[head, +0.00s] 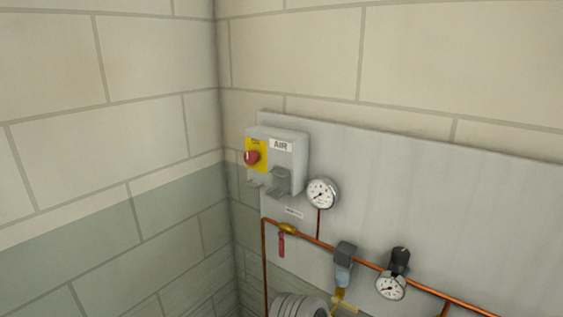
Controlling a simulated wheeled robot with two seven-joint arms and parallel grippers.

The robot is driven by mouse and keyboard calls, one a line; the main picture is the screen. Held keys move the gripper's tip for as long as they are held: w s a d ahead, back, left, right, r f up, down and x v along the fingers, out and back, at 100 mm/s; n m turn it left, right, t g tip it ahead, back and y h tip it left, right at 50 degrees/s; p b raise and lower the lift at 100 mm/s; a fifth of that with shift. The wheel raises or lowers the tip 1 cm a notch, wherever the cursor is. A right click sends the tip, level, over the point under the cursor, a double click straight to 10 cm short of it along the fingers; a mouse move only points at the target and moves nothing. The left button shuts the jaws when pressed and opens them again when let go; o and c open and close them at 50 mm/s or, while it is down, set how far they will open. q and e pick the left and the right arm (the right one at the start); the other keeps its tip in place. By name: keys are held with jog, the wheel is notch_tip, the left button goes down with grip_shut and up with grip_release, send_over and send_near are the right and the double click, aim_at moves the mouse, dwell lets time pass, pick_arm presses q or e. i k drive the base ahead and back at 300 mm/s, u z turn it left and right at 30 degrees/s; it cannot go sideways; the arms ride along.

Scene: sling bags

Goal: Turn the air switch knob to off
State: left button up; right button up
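A grey switch box (298,163) is mounted on the wall panel near the corner, with a white label reading AIR (281,145). On its left side is a yellow plate (262,146) with small dark lettering, too blurred to read surely. A round red knob (252,157) sits on this plate; its turned position cannot be told. Grey blocky parts (280,181) stick out at the lower front of the box. Neither of my grippers shows in the head view.
A grey panel (450,200) carries a gauge (321,193), copper pipe (330,248), a red-handled valve (282,244), a grey filter unit (345,262) and a regulator with a gauge (391,288). A grey ridged round object (298,306) is cut off at the bottom. Block walls meet left of the box.

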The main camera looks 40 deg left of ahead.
aim_at(251, 157)
jog(key=k, duration=1.2)
jog(key=u, duration=0.7)
jog(key=i, duration=1)
jog(key=u, duration=0.55)
